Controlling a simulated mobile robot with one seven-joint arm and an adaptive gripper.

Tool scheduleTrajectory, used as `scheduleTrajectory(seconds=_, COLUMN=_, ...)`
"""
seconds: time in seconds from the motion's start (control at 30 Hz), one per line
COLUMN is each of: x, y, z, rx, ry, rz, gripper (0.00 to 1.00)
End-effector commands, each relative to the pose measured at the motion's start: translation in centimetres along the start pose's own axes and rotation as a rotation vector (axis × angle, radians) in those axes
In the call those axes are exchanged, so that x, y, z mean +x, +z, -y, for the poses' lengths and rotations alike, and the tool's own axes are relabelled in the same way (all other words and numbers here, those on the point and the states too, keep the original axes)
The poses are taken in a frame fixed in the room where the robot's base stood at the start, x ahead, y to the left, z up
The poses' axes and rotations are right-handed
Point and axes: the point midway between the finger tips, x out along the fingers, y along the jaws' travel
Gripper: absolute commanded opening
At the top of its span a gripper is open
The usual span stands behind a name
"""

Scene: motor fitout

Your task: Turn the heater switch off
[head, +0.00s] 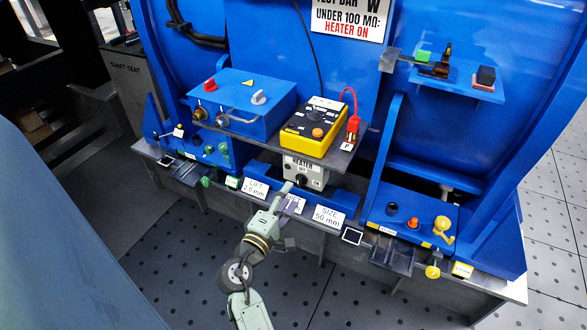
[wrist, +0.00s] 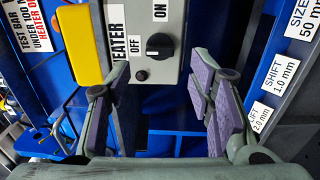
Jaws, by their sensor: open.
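The heater switch is a black rotary knob (wrist: 159,45) on a grey box (wrist: 150,15) marked HEATER, with ON and OFF labels, in the wrist view. A small white mark shows on the knob; I cannot tell for sure which label it points to. A small dark red button or lamp (wrist: 141,75) sits beside it. In the head view the heater box (head: 305,170) stands under the shelf. My gripper (head: 289,197) is just in front of it, open and empty. In the wrist view the knob lies ahead, between the spread fingers (wrist: 163,68), apart from them.
A yellow tester (head: 313,127) and a blue box (head: 240,98) with a grey handle sit on the shelf above. White LIFT, SHIFT and SIZE labels (head: 328,214) line the bench front below. A blue upright (head: 384,150) stands to the right. The floor in front is clear.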

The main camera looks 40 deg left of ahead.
Motion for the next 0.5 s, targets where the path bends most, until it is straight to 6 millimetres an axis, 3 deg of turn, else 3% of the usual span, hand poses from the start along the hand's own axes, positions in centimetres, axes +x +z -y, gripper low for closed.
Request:
scheduleTrajectory(seconds=0.2, x=-4.5, y=0.0, z=0.1, rx=0.001, ry=-0.002, rz=-0.002, gripper=0.48)
scheduleTrajectory(seconds=0.5, x=-6.7, y=0.0, z=-0.1, rx=0.000, ry=0.001, rz=0.001, gripper=0.48)
